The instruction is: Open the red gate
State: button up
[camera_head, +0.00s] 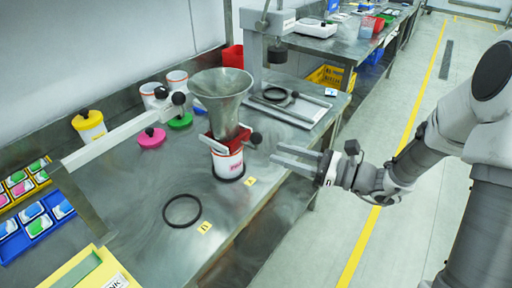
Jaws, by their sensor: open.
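The red gate (221,145) sits at the bottom of a metal funnel (222,92) on the workbench. A dark knob (256,138) sticks out from its right side. A white cup with a red label (228,164) stands directly under the gate. My gripper (284,160) is open and empty, to the right of the gate and a little lower in the picture, with its fingers pointing left. A gap shows between the fingertips and the knob. I cannot tell how far open the gate is.
A black ring (182,210) lies on the bench (150,245). Lidded containers (89,125) stand behind, and a frame with a hanging weight (277,54) stands at the back.

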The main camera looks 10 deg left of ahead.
aim_at(256, 148)
jog(key=a, duration=0.2)
jog(key=w+a, duration=0.1)
jog(key=a, duration=0.4)
jog(key=shift+w+a+b, duration=0.2)
jog(key=shift+w+b, duration=0.05)
jog(key=shift+b, duration=0.05)
jog(key=c, duration=0.6)
grip_shut()
jog(key=shift+s+a, duration=0.1)
jog(key=shift+s, duration=0.1)
